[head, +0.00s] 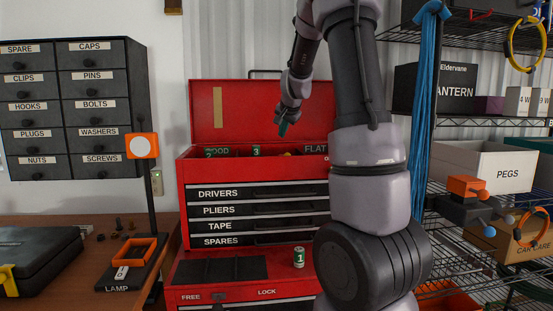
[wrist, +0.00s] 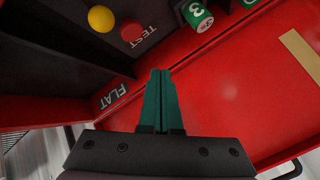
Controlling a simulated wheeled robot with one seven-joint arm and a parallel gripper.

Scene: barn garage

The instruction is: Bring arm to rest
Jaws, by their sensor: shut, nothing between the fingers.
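My gripper (head: 284,128) is raised above the open top of the red tool chest (head: 182,200), in front of its upright lid. In the wrist view its green fingers (wrist: 159,100) are pressed together with nothing between them. They point over the chest's top compartments, near the FLAT label (wrist: 115,95). My arm rises in front of the chest's right side in the head view and hides part of it.
A wire shelf with a PEGS bin (head: 470,165) is at right; a wooden bench (head: 60,285) at left.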

